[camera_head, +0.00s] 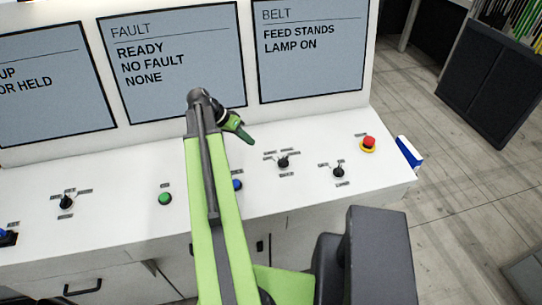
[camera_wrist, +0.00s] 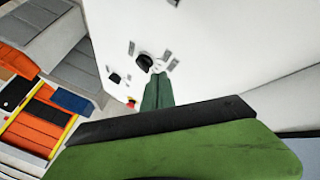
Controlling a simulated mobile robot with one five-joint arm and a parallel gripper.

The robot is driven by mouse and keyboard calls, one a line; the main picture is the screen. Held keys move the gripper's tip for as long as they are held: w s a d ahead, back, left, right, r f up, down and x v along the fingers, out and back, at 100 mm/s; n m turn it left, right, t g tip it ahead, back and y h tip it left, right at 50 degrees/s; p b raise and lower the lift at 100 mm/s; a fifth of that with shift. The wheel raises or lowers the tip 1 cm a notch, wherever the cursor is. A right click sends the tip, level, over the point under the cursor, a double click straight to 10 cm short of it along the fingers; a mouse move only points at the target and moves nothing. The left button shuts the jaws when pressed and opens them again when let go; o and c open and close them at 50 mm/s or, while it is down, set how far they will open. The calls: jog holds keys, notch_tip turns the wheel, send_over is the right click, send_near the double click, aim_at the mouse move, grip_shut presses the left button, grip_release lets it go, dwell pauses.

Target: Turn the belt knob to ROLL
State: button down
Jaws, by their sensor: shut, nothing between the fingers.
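My gripper (camera_head: 249,140) is shut and empty, held above the white console. In the wrist view its green fingers (camera_wrist: 158,92) point toward a black knob (camera_wrist: 145,62) with several small labels around it. In the head view this knob (camera_head: 283,162) stands below the BELT screen (camera_head: 310,60), to the right of my fingertips and apart from them. A second black knob (camera_head: 338,172) stands further right. The labels are too small to read, so I cannot tell which knob is the belt knob or where it points. The BELT screen reads FEED STANDS, LAMP ON.
A green button (camera_head: 165,198), a blue button (camera_head: 237,184) and another black knob (camera_head: 66,202) are further left. The FAULT screen (camera_head: 175,95) reads READY, NO FAULT, NONE.

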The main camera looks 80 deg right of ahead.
aim_at(283, 161)
jog(key=b+x, duration=0.8)
jog(key=x, duration=0.2)
jog(key=shift+w+a+f, duration=0.15)
jog(key=shift+w+a, duration=0.05)
jog(key=shift+w, duration=0.05)
jog(key=shift+s+a, duration=0.2)
jog(key=shift+s, duration=0.5)
jog(key=shift+s+a, duration=0.2)
jog(key=shift+s, duration=0.45)
jog(key=shift+s+a, duration=0.2)
jog(key=shift+s, duration=0.5)
